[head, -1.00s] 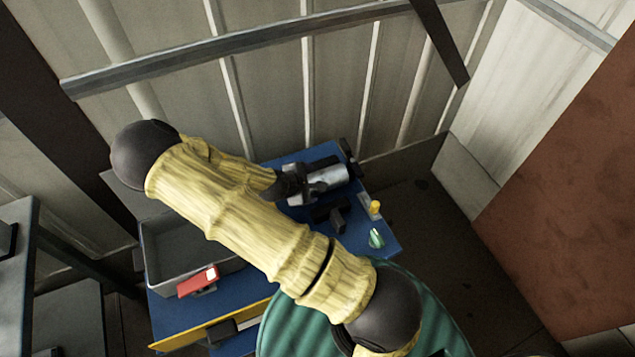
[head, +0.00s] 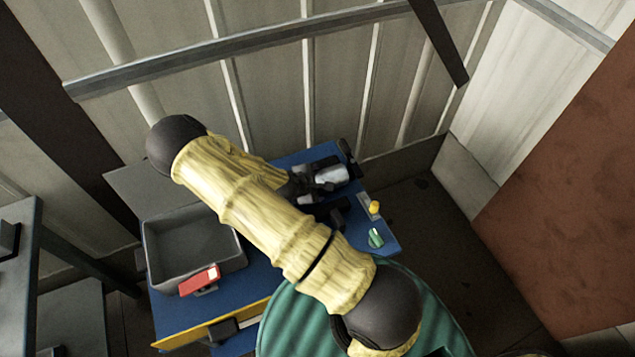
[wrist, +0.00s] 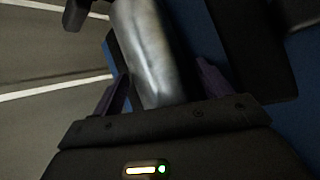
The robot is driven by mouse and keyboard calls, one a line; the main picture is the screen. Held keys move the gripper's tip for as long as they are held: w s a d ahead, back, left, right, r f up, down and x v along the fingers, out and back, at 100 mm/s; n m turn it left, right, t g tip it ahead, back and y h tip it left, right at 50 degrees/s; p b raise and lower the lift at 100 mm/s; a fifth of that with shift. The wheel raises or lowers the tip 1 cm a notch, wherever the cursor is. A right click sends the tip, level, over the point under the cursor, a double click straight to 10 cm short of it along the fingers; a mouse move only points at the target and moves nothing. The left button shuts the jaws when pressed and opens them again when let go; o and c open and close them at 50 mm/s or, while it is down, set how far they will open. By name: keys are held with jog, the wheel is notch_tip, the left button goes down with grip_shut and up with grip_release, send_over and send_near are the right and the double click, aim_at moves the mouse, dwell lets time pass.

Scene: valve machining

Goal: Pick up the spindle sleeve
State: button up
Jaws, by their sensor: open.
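The spindle sleeve is a silvery metal cylinder (head: 331,174) lying on the far right part of the blue bench (head: 262,257). In the wrist view the sleeve (wrist: 147,50) runs up between the two dark fingers of my gripper (wrist: 160,90). The fingers are open, one on each side of it, with a gap showing on the right; whether the left finger touches it I cannot tell. In the head view my gripper (head: 304,184) is at the near left side of the sleeve, partly hidden by my yellow-sleeved arm.
A grey empty tray (head: 193,252) sits on the bench's left, with a red block (head: 200,280) at its front. A yellow knob (head: 375,207) and a green knob (head: 376,238) stand at the right edge. A corrugated wall (head: 270,90) rises behind.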

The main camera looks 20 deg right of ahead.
jog(key=c, duration=1.7)
jog(key=shift+r, duration=0.1)
jog(key=shift+w+r, duration=0.1)
jog(key=shift+r, duration=0.35)
grip_shut()
notch_tip(320, 180, up, 9)
jog(key=shift+r+b, duration=0.1)
jog(key=shift+b, duration=0.25)
